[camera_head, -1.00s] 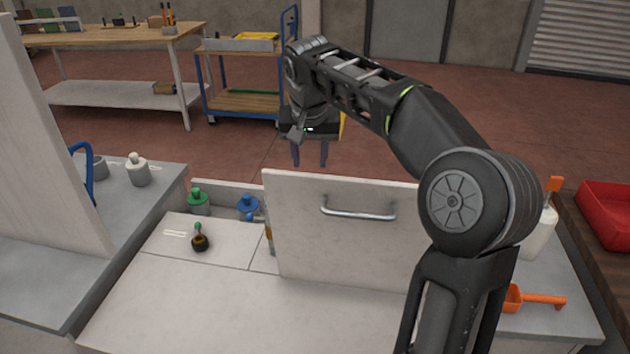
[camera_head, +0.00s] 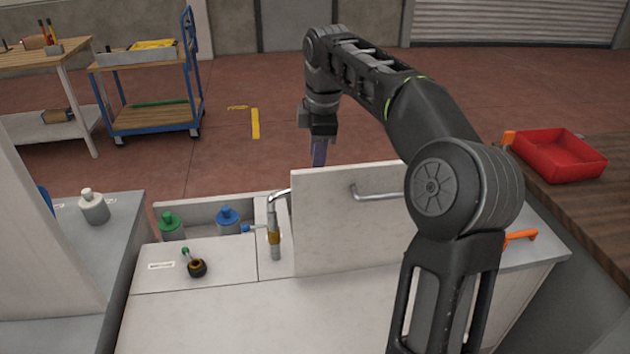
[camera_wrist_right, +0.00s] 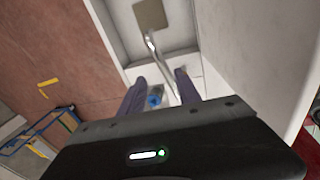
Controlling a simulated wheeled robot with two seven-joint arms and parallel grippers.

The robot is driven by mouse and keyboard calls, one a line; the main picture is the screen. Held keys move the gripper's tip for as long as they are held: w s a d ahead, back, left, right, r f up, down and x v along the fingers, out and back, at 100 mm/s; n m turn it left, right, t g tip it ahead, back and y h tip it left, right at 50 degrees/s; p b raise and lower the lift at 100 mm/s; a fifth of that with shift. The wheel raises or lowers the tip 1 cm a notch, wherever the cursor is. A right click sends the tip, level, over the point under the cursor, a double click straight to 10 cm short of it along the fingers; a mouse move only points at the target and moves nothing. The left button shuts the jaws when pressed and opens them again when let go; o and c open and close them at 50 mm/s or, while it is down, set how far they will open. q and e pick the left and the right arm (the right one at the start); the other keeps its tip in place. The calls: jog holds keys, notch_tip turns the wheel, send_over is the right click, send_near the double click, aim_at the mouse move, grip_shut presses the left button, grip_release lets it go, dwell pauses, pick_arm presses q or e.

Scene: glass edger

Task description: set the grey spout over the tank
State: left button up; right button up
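The grey spout (camera_head: 275,245) is a bent metal pipe with a brass collar and a blue side lever. It stands upright just left of the raised white panel, and its curved top leans right toward the panel. In the right wrist view the spout (camera_wrist_right: 158,56) runs beyond my fingers, over a pale recessed basin, which looks like the tank (camera_wrist_right: 188,28). My right gripper (camera_head: 319,154) points down behind the panel, apart from the spout. The right wrist view shows its fingers (camera_wrist_right: 161,76) spread with nothing held. My left gripper is out of view.
The white panel (camera_head: 325,225) with a bar handle hides much of the basin. Green-capped (camera_head: 170,226) and blue-capped (camera_head: 228,220) bottles stand in a trough left of the spout. A small dark knob-like object (camera_head: 197,267) sits on the worktop. A red tray (camera_head: 560,155) is at right.

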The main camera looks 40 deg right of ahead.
jog(key=shift+s+n, duration=0.15)
jog(key=shift+n, duration=1.45)
jog(key=shift+f, duration=0.1)
jog(key=b+x, duration=0.1)
jog(key=x, duration=0.6)
jog(key=shift+a+f, duration=0.1)
jog(key=shift+f, duration=0.2)
jog(key=shift+c, duration=0.6)
grip_shut()
